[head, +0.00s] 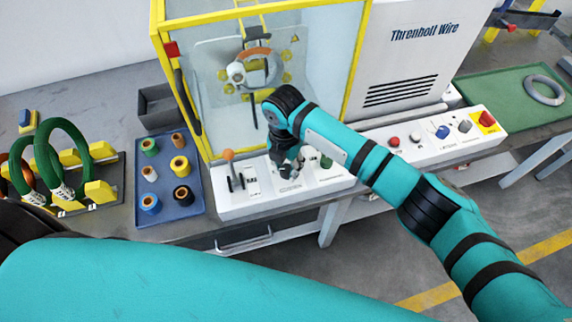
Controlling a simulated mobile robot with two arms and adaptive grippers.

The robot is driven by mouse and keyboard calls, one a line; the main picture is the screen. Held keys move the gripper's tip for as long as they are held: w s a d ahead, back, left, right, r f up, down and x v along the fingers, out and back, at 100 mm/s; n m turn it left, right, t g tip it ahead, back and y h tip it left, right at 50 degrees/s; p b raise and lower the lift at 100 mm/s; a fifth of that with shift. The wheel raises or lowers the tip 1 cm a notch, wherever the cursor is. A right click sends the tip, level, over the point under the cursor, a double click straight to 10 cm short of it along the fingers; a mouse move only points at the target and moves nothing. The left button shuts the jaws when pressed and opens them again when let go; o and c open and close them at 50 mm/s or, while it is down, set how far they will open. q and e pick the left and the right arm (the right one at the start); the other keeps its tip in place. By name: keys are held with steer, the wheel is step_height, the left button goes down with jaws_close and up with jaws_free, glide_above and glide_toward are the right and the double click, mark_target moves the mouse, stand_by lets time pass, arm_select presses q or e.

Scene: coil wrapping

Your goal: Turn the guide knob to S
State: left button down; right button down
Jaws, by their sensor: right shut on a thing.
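The control panel (236,206) is a long white ledge in front of the machine. My right gripper (290,171) points down onto it, between an orange-tipped lever (230,157) and a green knob (326,161). It is shut on a small knob there, which I take to be the guide knob. The fingers and wrist hide most of this knob, and its pointer and the letters around it are too small to read. My left gripper is out of view; only a large teal arm link shows along the bottom.
A clear guard with a yellow frame (359,62) stands behind the panel. A blue tray (141,216) of spools and a rack (112,198) of green coils lie left. Right are a blue knob (442,132), a red switch (487,119) and a green mat (490,88).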

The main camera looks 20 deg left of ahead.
mark_target(285, 168)
steer(key=shift+w+r, duration=0.1)
steer(key=c, duration=0.9)
jaws_free()
steer(key=shift+c, duration=0.2)
step_height(285, 168, up, 12)
steer(key=shift+a, duration=0.15)
